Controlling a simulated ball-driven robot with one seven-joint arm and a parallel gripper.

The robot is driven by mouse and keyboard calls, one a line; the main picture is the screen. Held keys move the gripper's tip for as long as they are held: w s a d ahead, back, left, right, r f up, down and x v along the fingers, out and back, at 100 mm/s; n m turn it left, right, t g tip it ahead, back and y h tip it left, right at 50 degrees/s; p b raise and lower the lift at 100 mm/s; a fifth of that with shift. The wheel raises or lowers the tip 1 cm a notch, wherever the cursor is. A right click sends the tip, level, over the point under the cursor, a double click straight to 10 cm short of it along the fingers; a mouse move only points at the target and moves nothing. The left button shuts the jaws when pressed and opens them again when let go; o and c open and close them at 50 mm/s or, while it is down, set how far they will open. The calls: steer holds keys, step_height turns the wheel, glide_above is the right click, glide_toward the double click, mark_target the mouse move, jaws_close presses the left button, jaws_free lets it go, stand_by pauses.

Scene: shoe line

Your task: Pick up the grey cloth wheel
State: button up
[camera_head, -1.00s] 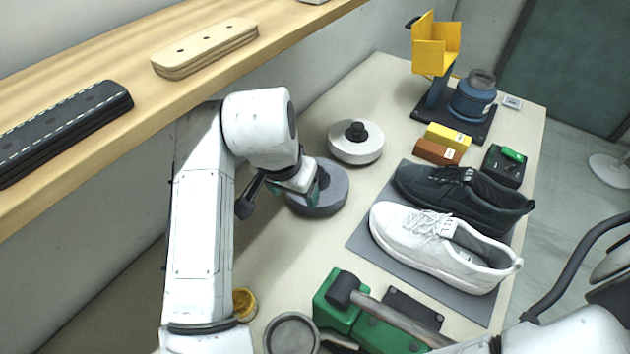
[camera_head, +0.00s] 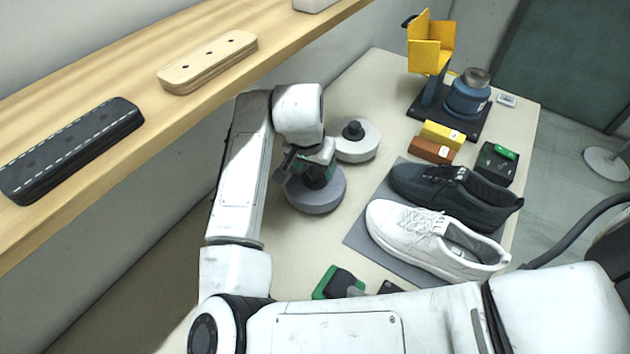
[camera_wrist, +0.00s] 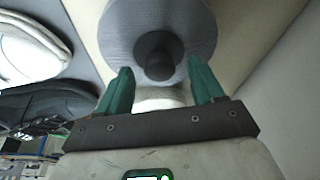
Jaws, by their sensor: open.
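The grey cloth wheel (camera_head: 316,199) lies flat on the table with a dark knob (camera_wrist: 153,45) standing up at its centre. It fills the top of the wrist view (camera_wrist: 120,27). My gripper (camera_wrist: 159,65) is open, its two green fingers apart on either side of the knob in that view. In the head view my gripper (camera_head: 312,170) is over the wheel and partly hides the knob. I cannot tell how far the fingertips are from the wheel.
A white wheel (camera_head: 362,151) with a dark knob stands just behind the grey one. A white shoe (camera_head: 410,240) and a black shoe (camera_head: 485,211) lie on a grey mat (camera_head: 363,238) to the right. A wooden shelf (camera_head: 200,110) runs along the left.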

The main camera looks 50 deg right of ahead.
steer(key=shift+d+f, duration=0.1)
steer(key=shift+f, duration=0.3)
jaws_close()
stand_by(0.4)
